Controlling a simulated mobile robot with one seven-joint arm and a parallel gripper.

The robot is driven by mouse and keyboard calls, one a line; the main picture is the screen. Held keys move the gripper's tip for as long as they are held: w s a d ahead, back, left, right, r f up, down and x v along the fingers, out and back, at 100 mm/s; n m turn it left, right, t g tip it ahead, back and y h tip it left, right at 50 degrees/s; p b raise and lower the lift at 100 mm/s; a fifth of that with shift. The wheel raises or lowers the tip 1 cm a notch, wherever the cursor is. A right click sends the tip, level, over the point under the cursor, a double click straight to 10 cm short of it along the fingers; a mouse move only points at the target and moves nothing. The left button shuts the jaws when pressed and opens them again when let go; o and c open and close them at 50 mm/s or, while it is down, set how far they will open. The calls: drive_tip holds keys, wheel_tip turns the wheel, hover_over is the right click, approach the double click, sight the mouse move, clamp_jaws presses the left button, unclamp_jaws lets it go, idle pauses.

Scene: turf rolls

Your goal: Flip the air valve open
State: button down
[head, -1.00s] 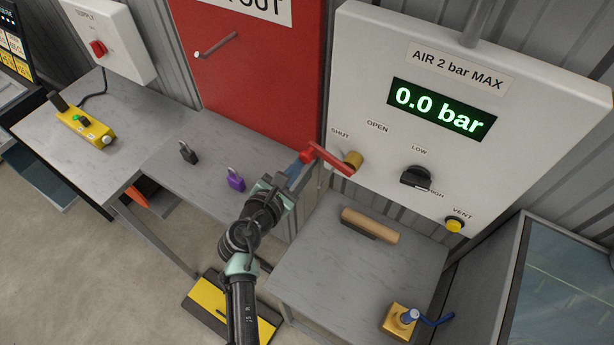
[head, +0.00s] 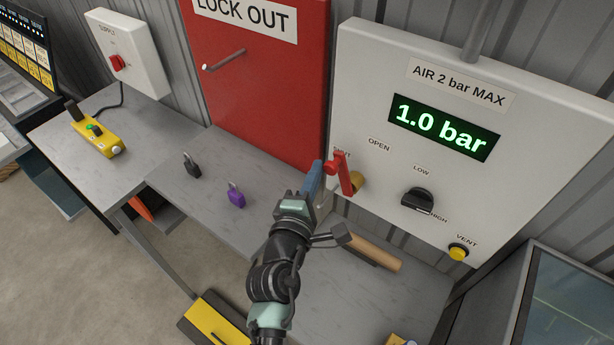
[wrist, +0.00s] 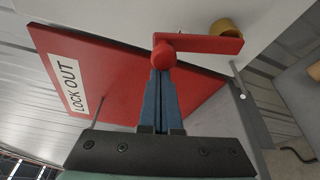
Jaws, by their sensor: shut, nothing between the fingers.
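The red air valve lever (head: 345,175) sits on its brass stem (head: 357,182) low on the left of the white air panel. It stands steeply, its upper end near the SHUT label, which it partly covers. The display (head: 444,127) reads 1.0 bar. My gripper (head: 319,172) is shut and empty, its blue fingers just left of the red knob at the lever's end. In the wrist view the fingertips (wrist: 162,76) point at the red knob (wrist: 164,54), close to it or touching; I cannot tell which. The lever bar (wrist: 208,45) runs right from the knob to the brass stem.
The black LOW/HIGH knob (head: 417,201) and yellow VENT button (head: 459,252) are right of the lever. A wooden-handled tool (head: 377,253) lies below, partly hidden by my arm. Black (head: 191,166) and purple (head: 236,195) padlocks lie on the bench left. A red LOCK OUT cabinet (head: 262,95) stands behind.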

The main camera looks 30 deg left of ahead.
sight(331, 170)
drive_tip(key=shift+d+r+m+t+b, duration=0.25)
drive_tip(key=shift+d+m+b, duration=0.25)
drive_tip(key=shift+d+m, duration=0.25)
drive_tip(key=shift+d+r+m+t+b, duration=0.1)
drive_tip(key=shift+d+m+t+b, duration=0.35)
drive_tip(key=shift+d+m, duration=0.3)
drive_tip(key=shift+a, duration=0.1)
